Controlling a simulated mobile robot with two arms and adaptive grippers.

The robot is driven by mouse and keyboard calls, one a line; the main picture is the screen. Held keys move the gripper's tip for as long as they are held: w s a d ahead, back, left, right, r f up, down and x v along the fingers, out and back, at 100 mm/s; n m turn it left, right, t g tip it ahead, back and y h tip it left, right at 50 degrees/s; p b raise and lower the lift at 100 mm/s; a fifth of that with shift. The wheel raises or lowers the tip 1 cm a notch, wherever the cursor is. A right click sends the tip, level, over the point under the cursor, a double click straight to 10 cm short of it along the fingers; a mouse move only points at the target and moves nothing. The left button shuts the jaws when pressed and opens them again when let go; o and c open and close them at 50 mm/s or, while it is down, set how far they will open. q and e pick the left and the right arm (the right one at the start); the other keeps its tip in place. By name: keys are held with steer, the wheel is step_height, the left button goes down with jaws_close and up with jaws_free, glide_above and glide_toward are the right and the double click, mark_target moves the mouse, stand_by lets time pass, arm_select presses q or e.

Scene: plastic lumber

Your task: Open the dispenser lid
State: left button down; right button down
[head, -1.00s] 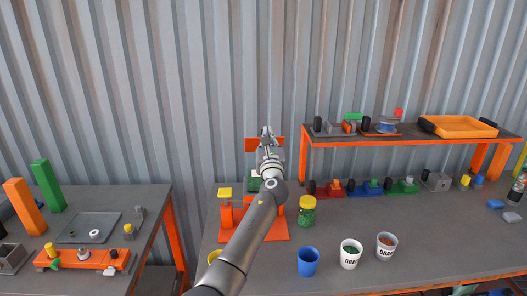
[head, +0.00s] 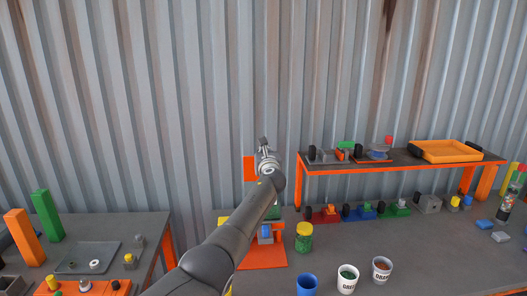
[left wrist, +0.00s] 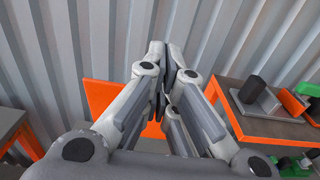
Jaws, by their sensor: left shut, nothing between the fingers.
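The dispenser stands on an orange base (head: 262,256) on the right-hand table, largely hidden behind my left arm. A blue part (head: 265,233) shows at its front. An orange panel (head: 249,169), which looks like its raised lid, stands above it against the corrugated wall. My left gripper (head: 263,141) is shut and empty, beside and over the panel's upper right in the head view. In the left wrist view, the shut fingers (left wrist: 157,55) are in front of the orange panel (left wrist: 101,97). I cannot tell whether they touch it. My right gripper is out of view.
A green jar with a yellow cap (head: 304,238), a blue cup (head: 307,284) and two white cups, one being (head: 347,279), stand right of the dispenser. A raised orange-edged shelf (head: 400,166) is at the right. Another table (head: 100,235) is at the left.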

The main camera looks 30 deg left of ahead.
arm_select(q)
steer(key=shift+w+a+r+g+h+p, duration=0.3)
steer(key=shift+w+h+p, duration=0.15)
steer(key=shift+p, duration=0.2)
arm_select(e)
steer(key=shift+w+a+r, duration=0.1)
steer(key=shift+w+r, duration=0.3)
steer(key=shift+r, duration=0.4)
arm_select(q)
steer(key=shift+w+a, duration=0.1)
steer(key=shift+w, duration=0.1)
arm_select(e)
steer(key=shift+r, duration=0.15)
arm_select(q)
steer(key=shift+w+a+g+p, duration=0.2)
steer(key=shift+g+p, duration=0.1)
steer(key=shift+p, duration=0.1)
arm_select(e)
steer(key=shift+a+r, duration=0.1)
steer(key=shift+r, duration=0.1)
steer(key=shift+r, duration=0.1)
